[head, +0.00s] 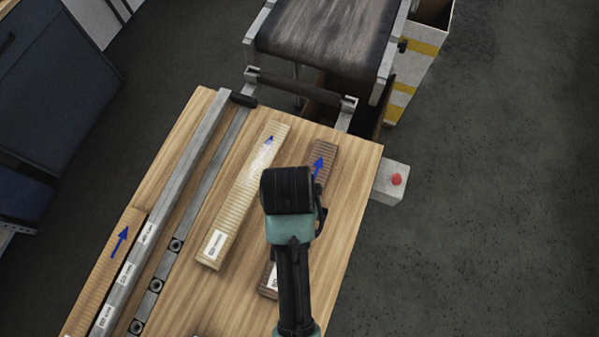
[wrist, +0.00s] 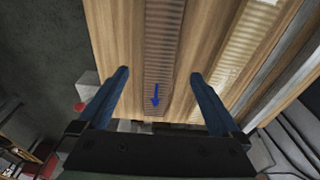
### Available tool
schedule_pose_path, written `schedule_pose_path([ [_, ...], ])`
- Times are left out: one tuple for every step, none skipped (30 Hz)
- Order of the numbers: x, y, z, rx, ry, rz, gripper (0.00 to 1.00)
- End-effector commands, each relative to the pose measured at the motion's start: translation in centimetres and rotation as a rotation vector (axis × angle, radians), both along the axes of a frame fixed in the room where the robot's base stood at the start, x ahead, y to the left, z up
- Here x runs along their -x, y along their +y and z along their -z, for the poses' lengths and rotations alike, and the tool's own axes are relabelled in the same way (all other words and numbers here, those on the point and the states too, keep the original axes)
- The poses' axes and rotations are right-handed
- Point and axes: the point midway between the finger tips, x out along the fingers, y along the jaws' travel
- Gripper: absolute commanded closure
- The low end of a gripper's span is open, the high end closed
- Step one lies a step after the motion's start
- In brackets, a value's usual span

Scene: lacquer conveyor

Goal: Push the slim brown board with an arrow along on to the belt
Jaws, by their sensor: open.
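The slim brown board (head: 324,162) lies flat on the wooden table, with a blue arrow near its far end pointing toward the belt. My arm covers its middle in the head view; a bit of its near end shows beside the arm. The dark conveyor belt (head: 325,32) lies beyond the table's far edge, across a gap with a roller. My gripper (wrist: 160,74) is open and empty above the board. In the wrist view its two blue fingers stand either side of the brown board (wrist: 163,45), with the arrow between them. Contact cannot be told.
A paler ribbed board (head: 227,210) with a blue arrow lies to the left. A metal rail (head: 180,180) runs along the table further left, with another arrowed board (head: 112,262) outside it. A grey box with a red button (head: 397,180) sits at the table's right edge.

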Motion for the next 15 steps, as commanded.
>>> schedule_pose_path([
  [0.0, -0.1, 0.9, 0.000, 0.005, 0.000, 0.00],
  [-0.1, -0.1, 1.5, 0.001, 0.007, 0.000, 0.00],
  [-0.2, -0.1, 2.3, 0.001, 0.007, 0.000, 0.00],
  [-0.3, -0.2, 2.9, 0.000, 0.005, 0.000, 0.00],
  [-0.4, -0.2, 3.5, 0.000, 0.005, 0.000, 0.00],
  [-0.5, -0.2, 4.3, 0.000, 0.005, 0.000, 0.00],
  [-0.6, -0.2, 4.8, 0.001, 0.005, -0.001, 0.00],
  [-0.7, -0.2, 5.4, 0.000, 0.004, -0.001, 0.00],
  [-0.8, -0.3, 6.1, 0.000, 0.003, -0.001, 0.00],
  [-0.9, -0.3, 6.6, 0.000, 0.004, -0.001, 0.00],
  [-1.0, -0.3, 7.1, 0.000, 0.003, -0.001, 0.00],
  [-1.0, -0.3, 7.7, 0.000, 0.003, 0.000, 0.00],
  [-1.1, -0.4, 8.1, 0.000, 0.003, 0.000, 0.00],
  [-1.2, -0.4, 8.4, -0.001, 0.002, 0.000, 0.00],
  [-1.3, -0.4, 8.8, 0.000, 0.001, 0.001, 0.00],
])
